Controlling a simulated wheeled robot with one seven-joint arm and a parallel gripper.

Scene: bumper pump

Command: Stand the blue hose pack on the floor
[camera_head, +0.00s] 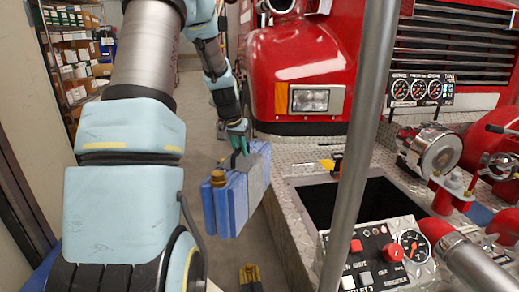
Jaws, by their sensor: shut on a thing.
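The blue hose pack (231,203) hangs in the air left of the truck's bumper, over the strip of floor. It is a boxy blue bundle with a grey band, a dark handle on top and a brass-coloured fitting at its left end. My gripper (238,131) is shut at the handle and holds the pack from above. The fingertips are small and partly hidden by the wrist. The grey floor (195,130) shows behind and below the pack. I cannot tell how high the pack hangs above it.
The red fire truck (300,50) and its diamond-plate bumper (286,222) stand on the right, with an open dark well (350,205). A control panel (375,262) is at front right. A brass-coloured object (250,275) is at bottom centre. Stocked shelves (75,50) stand at back left.

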